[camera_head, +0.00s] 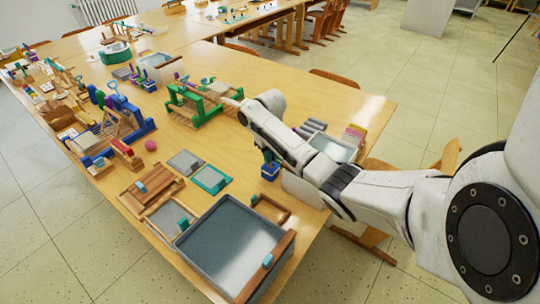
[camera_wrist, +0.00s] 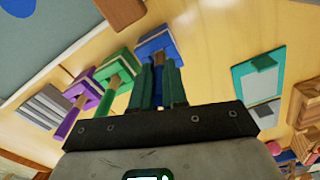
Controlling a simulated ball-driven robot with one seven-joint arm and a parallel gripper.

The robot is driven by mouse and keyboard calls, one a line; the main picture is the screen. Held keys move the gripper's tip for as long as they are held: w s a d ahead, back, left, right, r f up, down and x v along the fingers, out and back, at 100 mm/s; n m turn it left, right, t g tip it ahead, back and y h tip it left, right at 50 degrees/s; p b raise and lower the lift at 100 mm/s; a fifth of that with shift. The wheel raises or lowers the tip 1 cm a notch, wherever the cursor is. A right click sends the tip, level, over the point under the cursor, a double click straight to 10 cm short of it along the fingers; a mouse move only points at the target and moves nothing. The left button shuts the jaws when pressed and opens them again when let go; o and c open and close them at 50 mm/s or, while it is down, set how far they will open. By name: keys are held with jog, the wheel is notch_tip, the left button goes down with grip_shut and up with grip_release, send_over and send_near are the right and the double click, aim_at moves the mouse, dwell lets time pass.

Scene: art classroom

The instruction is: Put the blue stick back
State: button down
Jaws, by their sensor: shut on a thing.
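My gripper (camera_wrist: 159,82) shows its dark teal fingers shut on the blue stick (camera_wrist: 159,86), a narrow piece mostly hidden between them. Its brownish end points at the blue block (camera_wrist: 155,42), straight ahead of the fingers in the wrist view. I cannot tell whether the stick's end is in the block or only above it. In the head view, my gripper (camera_head: 268,156) points down over the blue block (camera_head: 270,173), beside my pale arm, which hides part of this area.
The wrist view shows a green block (camera_wrist: 118,66) with a green stick and a purple block (camera_wrist: 84,88) with a purple stick close to the left. A teal-framed panel (camera_wrist: 259,77) lies right. A large grey tray (camera_head: 228,250) is at the table's near end.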

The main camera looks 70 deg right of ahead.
jog(key=c, duration=1.1)
grip_release()
jog(key=shift+f, duration=0.1)
jog(key=shift+c, duration=0.2)
notch_tip(320, 180, up, 12)
jog(key=shift+r+p, duration=0.2)
jog(key=shift+p, duration=0.1)
